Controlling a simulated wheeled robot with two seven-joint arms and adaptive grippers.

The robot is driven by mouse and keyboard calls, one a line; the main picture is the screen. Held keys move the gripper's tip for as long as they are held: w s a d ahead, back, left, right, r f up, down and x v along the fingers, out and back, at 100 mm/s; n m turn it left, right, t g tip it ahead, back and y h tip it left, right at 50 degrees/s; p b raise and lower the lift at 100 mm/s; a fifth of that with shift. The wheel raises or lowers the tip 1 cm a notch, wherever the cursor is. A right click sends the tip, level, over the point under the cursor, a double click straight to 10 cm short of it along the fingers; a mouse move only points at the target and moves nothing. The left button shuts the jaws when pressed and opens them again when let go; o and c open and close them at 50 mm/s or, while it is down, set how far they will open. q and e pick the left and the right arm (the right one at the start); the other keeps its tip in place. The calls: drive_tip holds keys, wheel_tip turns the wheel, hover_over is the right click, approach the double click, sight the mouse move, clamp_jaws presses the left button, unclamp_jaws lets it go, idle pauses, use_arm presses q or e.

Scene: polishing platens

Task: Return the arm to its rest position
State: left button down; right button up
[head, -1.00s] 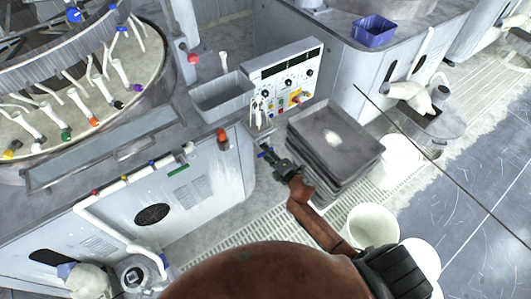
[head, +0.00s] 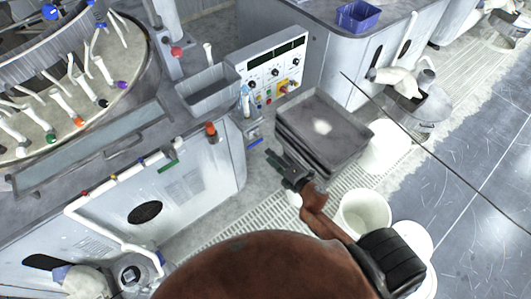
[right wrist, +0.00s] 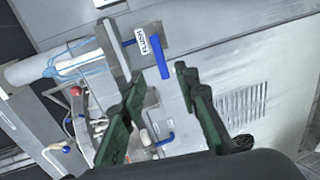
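My right gripper (head: 274,161) is in the head view, between the machine's front corner and a stack of grey trays. It also shows in the right wrist view (right wrist: 158,82), where its two dark green fingers are apart with nothing between them. Beyond the fingers in that view is a blue handle (right wrist: 161,58) beside a white label reading FLUSH (right wrist: 149,41). A second blue handle (right wrist: 165,141) is lower down. The gripper appears clear of both handles. My right arm (head: 325,217) reaches up from the bottom of the head view. My left gripper is out of view.
The stacked trays (head: 292,126) stand just right of the gripper, with white buckets (head: 364,214) to the right of my arm. A control panel (head: 256,66) and grey bin (head: 209,98) sit on the polishing machine. Drain grating (head: 240,219) lies beneath.

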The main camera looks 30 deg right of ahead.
drive_tip(key=shift+s, duration=0.25)
idle(0.3)
